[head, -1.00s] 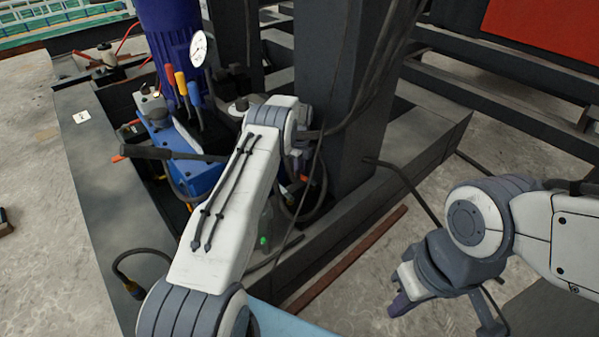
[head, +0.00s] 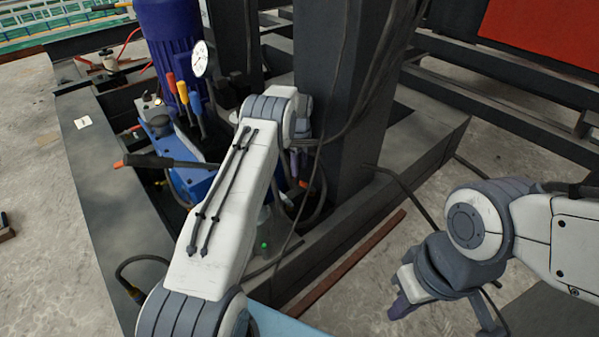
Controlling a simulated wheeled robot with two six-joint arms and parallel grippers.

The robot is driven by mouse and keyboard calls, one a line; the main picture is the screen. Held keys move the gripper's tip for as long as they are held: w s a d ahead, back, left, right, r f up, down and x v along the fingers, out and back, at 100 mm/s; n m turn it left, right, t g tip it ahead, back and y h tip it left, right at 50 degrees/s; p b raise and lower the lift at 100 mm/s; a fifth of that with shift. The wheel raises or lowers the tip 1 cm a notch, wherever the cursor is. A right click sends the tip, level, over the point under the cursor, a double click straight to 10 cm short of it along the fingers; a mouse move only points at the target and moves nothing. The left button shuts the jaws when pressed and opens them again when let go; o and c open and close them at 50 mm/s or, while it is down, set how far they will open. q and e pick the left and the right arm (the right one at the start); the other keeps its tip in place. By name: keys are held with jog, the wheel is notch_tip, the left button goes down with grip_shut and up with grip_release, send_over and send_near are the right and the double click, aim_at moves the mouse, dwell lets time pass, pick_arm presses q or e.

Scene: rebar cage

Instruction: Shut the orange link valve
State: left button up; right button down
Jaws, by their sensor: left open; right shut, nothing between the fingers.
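I cannot tell for sure which part is the orange link valve. A small orange piece (head: 304,184) shows low beside the dark column, among hoses and partly hidden by my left arm. Another orange bit is the tip (head: 118,164) of a long black lever (head: 160,161) on the blue pump unit. My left gripper (head: 294,163) is mostly hidden behind its own arm. Only purple-grey finger parts show, close to the small orange piece; contact cannot be seen. My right gripper (head: 399,306) is shut and empty above the concrete floor at right.
The blue pump unit (head: 190,180) carries a blue motor (head: 172,35), a gauge (head: 200,59) and red, yellow and blue-handled levers (head: 183,94). The thick dark column (head: 340,100) stands right of my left arm. A cable (head: 405,185) hangs toward my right arm. Floor at lower middle is open.

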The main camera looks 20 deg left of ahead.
pick_arm(q)
notch_tip(320, 180, up, 5)
jog(key=shift+f+p, duration=0.1)
jog(key=shift+p, duration=0.4)
